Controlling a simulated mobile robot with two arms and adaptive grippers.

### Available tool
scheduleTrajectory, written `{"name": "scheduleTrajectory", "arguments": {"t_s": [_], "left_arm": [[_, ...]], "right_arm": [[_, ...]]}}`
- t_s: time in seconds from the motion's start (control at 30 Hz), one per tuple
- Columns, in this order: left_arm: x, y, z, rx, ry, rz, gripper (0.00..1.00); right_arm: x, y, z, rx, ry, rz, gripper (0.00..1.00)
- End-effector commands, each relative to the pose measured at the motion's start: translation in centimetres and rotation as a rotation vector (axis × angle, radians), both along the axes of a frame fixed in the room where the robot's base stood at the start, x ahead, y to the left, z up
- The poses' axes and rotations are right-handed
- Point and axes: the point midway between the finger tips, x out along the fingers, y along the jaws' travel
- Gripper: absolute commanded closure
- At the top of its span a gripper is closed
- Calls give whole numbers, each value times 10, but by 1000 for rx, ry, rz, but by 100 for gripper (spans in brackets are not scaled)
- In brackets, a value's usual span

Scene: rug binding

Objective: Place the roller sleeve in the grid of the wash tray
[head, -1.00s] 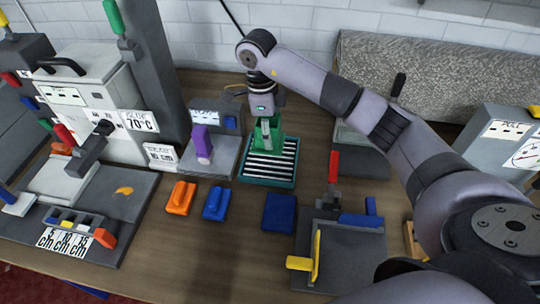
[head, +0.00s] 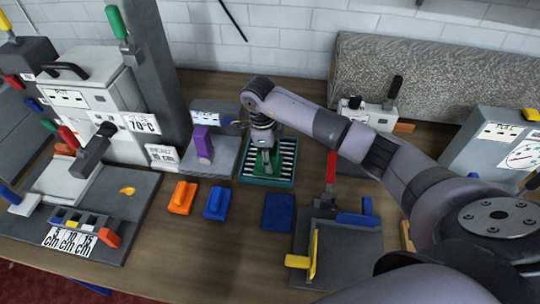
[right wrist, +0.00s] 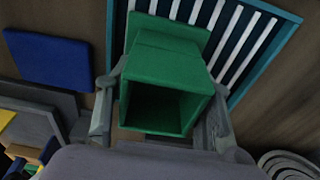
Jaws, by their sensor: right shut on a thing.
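The roller sleeve appears to be the green hollow, square-sided piece (right wrist: 165,85); it shows small in the head view (head: 266,168). My right gripper (head: 265,152) is shut on it, with one finger on each side in the right wrist view (right wrist: 162,105). The wash tray (head: 265,183) is teal with a grid of white bars, and its rim also shows in the right wrist view (right wrist: 268,63). The sleeve is over or in the tray; I cannot tell whether it touches the bars. My left gripper is not in view.
An orange block (head: 182,198), a blue block (head: 217,203) and a flat blue pad (head: 278,212) lie in front of the tray. A grey stand with a purple piece (head: 203,145) is close on its left. A grey fixture with a red handle (head: 331,168) stands front right.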

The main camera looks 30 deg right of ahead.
Motion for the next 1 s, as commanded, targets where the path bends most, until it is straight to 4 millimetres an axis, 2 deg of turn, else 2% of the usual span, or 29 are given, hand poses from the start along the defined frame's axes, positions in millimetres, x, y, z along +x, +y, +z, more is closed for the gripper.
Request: {"name": "scheduleTrajectory", "arguments": {"t_s": [0.07, 0.1, 0.37, 0.77, 0.8, 0.87, 1.0], "left_arm": [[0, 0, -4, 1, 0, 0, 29], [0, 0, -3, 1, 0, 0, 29], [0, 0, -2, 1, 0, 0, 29], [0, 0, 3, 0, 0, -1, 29], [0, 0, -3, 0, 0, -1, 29], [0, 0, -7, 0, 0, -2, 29], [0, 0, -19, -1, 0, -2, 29]], "right_arm": [[0, 0, -4, -1, -1, 0, 89], [0, 0, -3, 0, 0, 0, 50], [0, 0, -2, 0, 0, 0, 33], [0, 0, 4, 0, 0, 0, 32], [1, 0, 6, 0, -2, 0, 32], [3, 1, 14, -1, -6, 1, 32], [5, 4, 42, 0, -7, 2, 32]]}}
